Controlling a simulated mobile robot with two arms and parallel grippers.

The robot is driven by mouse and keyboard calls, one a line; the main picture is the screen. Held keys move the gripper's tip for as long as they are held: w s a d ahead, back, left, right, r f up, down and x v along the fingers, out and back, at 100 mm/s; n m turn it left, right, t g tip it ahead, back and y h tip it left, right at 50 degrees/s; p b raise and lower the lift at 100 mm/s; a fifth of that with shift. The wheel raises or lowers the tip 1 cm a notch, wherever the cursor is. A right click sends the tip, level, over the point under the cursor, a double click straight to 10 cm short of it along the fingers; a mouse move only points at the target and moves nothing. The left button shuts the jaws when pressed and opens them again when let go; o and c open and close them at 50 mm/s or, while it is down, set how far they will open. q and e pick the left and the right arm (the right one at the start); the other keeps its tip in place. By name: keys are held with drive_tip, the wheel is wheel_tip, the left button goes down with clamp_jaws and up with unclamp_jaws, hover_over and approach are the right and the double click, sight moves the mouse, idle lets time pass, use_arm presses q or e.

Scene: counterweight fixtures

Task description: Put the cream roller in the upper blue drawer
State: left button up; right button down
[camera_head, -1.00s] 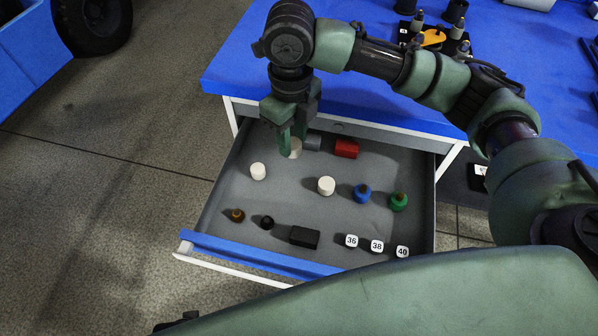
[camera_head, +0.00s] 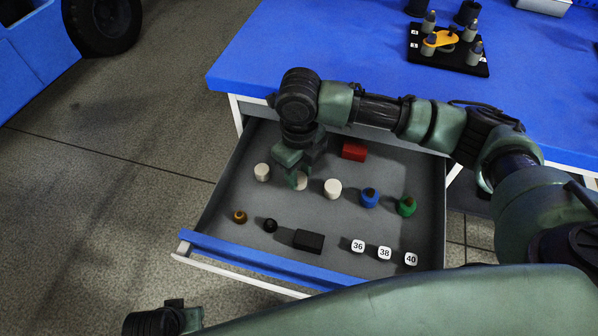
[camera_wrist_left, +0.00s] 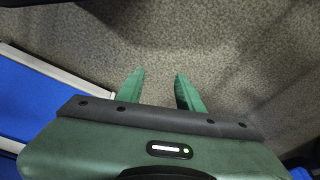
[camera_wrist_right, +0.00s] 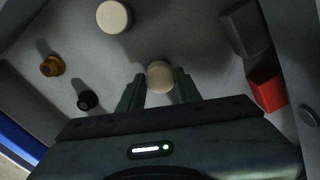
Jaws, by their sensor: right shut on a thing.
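The cream roller (camera_head: 301,182) is between the fingers of my right gripper (camera_head: 295,180), over the floor of the open blue-fronted drawer (camera_head: 255,256). In the right wrist view the roller (camera_wrist_right: 160,77) sits between the fingertips of my right gripper (camera_wrist_right: 160,86), which is shut on it. I cannot tell whether it touches the drawer floor. Two similar pale rollers stand on either side, one at the left (camera_head: 262,172) and one at the right (camera_head: 333,188). My left gripper (camera_wrist_left: 158,78) is open and empty over the concrete floor in the left wrist view.
The drawer also holds a red block (camera_head: 354,150), a blue piece (camera_head: 369,198), a green piece (camera_head: 407,206), a brown piece (camera_head: 239,216), black pieces and numbered white cubes. A dark grey block (camera_wrist_right: 247,30) shows in the right wrist view. The blue bench top (camera_head: 290,45) overhangs the drawer's back.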

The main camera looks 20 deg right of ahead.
sight(299, 178)
drive_tip(key=c, duration=1)
unclamp_jaws()
drive_tip(key=shift+f, duration=0.15)
use_arm(q)
drive_tip(key=shift+f, duration=0.1)
use_arm(e)
drive_tip(key=shift+r, duration=0.5)
use_arm(q)
wheel_tip(299, 178, down, 9)
drive_tip(key=s+p, duration=0.2)
drive_tip(key=p, duration=0.1)
drive_tip(key=shift+s+g, duration=0.3)
drive_tip(key=shift+s, duration=0.1)
use_arm(e)
wheel_tip(299, 178, up, 11)
drive_tip(key=shift+r, duration=0.15)
use_arm(q)
drive_tip(key=shift+a, duration=0.1)
